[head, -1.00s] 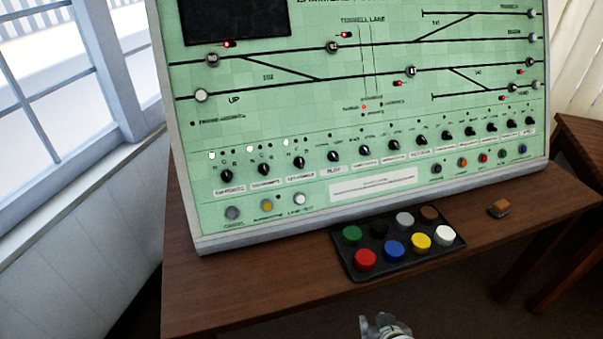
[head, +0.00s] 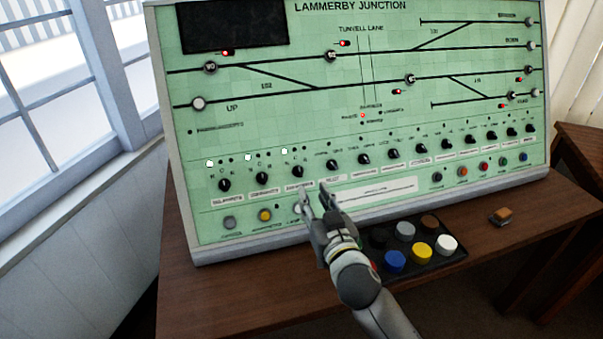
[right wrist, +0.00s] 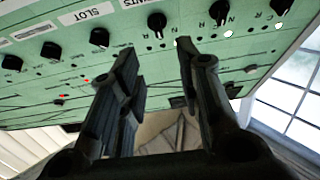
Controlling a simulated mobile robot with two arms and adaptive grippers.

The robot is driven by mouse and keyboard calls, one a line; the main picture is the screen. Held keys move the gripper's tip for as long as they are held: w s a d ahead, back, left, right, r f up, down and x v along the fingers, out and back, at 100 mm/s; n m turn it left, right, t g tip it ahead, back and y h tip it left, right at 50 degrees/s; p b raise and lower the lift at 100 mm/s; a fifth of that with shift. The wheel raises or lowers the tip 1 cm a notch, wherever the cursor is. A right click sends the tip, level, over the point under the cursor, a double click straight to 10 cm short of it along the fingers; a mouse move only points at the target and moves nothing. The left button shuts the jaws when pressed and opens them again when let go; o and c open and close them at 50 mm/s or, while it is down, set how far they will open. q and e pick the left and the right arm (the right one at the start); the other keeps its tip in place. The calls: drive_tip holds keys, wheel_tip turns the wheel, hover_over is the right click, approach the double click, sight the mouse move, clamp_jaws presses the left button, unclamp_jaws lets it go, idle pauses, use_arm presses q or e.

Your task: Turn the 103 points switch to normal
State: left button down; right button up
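The 103 points switch (head: 297,171) appears to be the third black knob from the left in the panel's lower row; its label is too small to read surely. A white lamp is lit above its left side. In the right wrist view, a knob (right wrist: 157,23) beside one labelled SLOT appears to be the same switch. My right gripper (head: 315,191) is open and empty, its fingertips just below that knob and apart from it. The right wrist view shows both fingers spread (right wrist: 155,52). The knob's exact pointer direction is hard to tell. My left gripper is not in view.
Two similar knobs (head: 261,178) stand left of the switch, and the SLOT knob (head: 332,165) stands to its right. A black tray (head: 457,252) of coloured discs lies below the panel, partly behind my arm. A brown block (head: 502,216) sits on the wooden desk (head: 225,285).

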sight(299, 167)
drive_tip(key=x, duration=0.9)
drive_tip(key=shift+w+a, duration=0.15)
drive_tip(key=shift+w, duration=0.5)
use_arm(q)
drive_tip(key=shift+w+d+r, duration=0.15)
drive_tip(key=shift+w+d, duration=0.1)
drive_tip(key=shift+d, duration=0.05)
use_arm(e)
clamp_jaws()
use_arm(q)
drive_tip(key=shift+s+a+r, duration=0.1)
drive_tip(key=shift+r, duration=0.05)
use_arm(e)
drive_tip(key=shift+s+r, duration=0.15)
